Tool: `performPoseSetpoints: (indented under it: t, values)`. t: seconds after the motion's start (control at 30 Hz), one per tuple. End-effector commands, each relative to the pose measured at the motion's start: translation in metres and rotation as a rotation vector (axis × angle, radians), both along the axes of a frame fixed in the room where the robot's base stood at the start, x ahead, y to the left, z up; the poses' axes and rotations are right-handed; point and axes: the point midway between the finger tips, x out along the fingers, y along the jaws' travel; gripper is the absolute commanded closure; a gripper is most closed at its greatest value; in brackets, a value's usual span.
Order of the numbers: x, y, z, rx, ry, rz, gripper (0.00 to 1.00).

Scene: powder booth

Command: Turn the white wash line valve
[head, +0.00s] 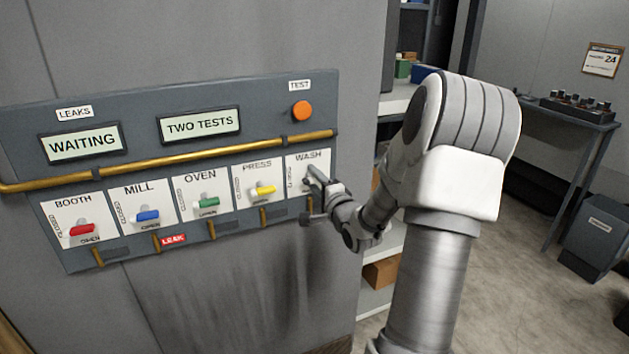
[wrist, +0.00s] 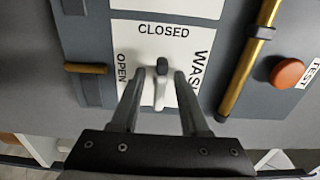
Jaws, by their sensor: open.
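The white wash valve lever (wrist: 160,92) stands on a white plate (wrist: 190,28) marked WASH, CLOSED and OPEN. In the wrist view it runs up and down the picture, with a dark end towards the word CLOSED. My gripper (wrist: 160,74) is open, one finger on each side of the lever, with gaps on both sides; I cannot tell how deep the fingers reach. In the head view, my gripper (head: 316,180) is at the wash plate (head: 306,160), the rightmost of the row, and hides the lever.
The panel has red (head: 82,230), blue (head: 148,216), green (head: 208,202) and yellow (head: 263,190) valve levers. A red LEAK tag (head: 173,239) is under MILL. Displays read WAITING (head: 82,143) and TWO TESTS (head: 200,124). A brass pipe (head: 170,162) and an orange TEST button (head: 302,111) are above the wash plate.

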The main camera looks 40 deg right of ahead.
Motion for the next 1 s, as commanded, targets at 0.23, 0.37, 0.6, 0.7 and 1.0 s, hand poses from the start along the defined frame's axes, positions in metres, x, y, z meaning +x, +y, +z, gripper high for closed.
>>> performPoseSetpoints:
  t: [0.23,0.37,0.6,0.7,1.0]
  values:
    - [-0.0004,0.0,0.0,0.0,0.0,0.0,0.91]
    - [-0.0005,0.0,0.0,0.0,0.0,0.0,1.0]
    - [-0.0005,0.0,-0.0002,-0.005,0.001,0.0,1.0]
    - [-0.0006,0.0,-0.0005,-0.02,0.005,0.0,1.0]
    - [-0.0004,0.0004,-0.0018,-0.166,0.039,0.001,1.0]
